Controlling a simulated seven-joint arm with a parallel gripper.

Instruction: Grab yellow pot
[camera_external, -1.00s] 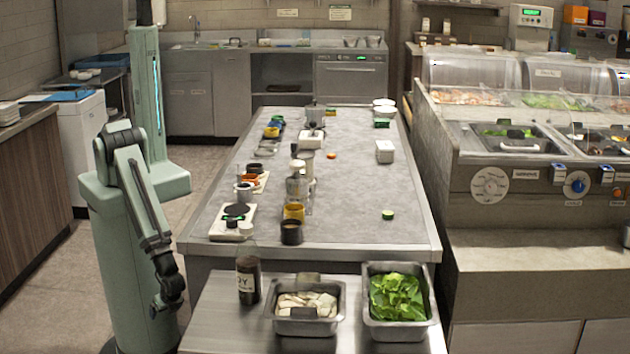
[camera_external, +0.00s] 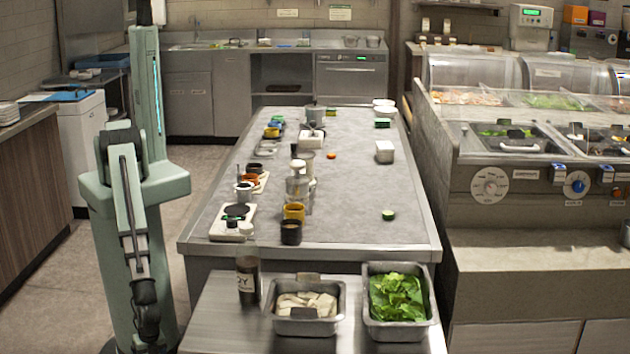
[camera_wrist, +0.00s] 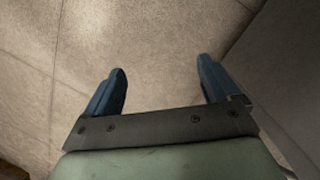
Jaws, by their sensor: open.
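A yellow pot (camera_external: 293,211) stands on the near left part of the long metal table (camera_external: 365,200). A black cup (camera_external: 291,233) stands just in front of it, and a pale pot-like appliance stands just behind it. In the wrist view my gripper (camera_wrist: 162,82) is open and empty, its two dark blue fingers apart over the tiled floor. In the external view my arm hangs down at the left of the table, with the gripper (camera_external: 146,335) low and well away from the yellow pot. The finger tips are hard to make out there.
A dark soy bottle (camera_external: 248,277), a tray of white pieces (camera_external: 333,322) and a tray of green leaves (camera_external: 420,332) stand on the lower front counter. A scale (camera_external: 226,231) lies left of the pot. The table's right half is mostly clear.

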